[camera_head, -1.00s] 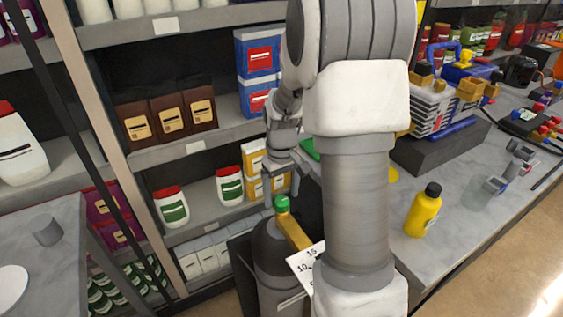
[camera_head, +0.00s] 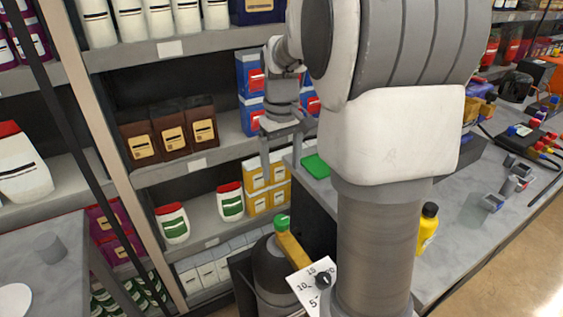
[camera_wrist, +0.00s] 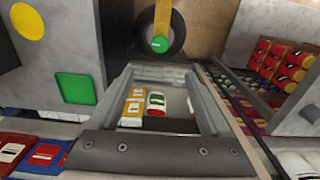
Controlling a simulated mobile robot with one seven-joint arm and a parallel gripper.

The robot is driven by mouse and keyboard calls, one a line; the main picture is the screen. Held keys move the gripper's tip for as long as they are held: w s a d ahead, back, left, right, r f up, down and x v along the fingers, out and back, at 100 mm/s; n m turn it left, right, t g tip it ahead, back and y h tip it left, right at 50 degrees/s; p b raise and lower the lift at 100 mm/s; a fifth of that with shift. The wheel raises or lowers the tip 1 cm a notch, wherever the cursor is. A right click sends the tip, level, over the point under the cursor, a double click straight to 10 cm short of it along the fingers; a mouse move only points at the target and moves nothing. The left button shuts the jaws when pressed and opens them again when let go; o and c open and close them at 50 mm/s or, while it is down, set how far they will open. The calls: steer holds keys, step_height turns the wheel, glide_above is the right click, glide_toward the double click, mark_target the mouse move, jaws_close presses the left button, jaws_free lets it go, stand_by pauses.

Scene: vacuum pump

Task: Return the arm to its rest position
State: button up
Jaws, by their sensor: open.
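My gripper (camera_head: 281,160) hangs with its two fingers pointing down, in front of the shelves. It is open, with nothing between its fingers. It also shows in the wrist view (camera_wrist: 160,75), with a clear gap between the fingers. The dark vacuum pump (camera_head: 270,267) stands on the floor below my gripper, apart from it. The cap also shows in the wrist view (camera_wrist: 160,44). My large arm links hide much of the workbench.
Shelves with brown bags (camera_head: 172,138), white bottles (camera_head: 230,203) and yellow boxes (camera_head: 266,190) stand close behind my gripper. The grey workbench (camera_head: 462,245) at right holds a yellow bottle (camera_head: 427,229) and a green pad (camera_head: 316,166). A grey table (camera_head: 65,270) is at left.

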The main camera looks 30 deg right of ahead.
stand_by(0.3)
steer(key=s+a+r+t+p, duration=0.1)
steer(key=s+a+r, duration=0.3)
steer(key=s, duration=0.5)
steer(key=s+a+r+t+p, duration=0.2)
steer(key=s+a+r+t, duration=0.2)
steer(key=s+a, duration=0.4)
steer(key=shift+s+r+m+t, duration=0.3)
steer(key=shift+s, duration=0.5)
steer(key=shift+d, duration=0.1)
stand_by(0.5)
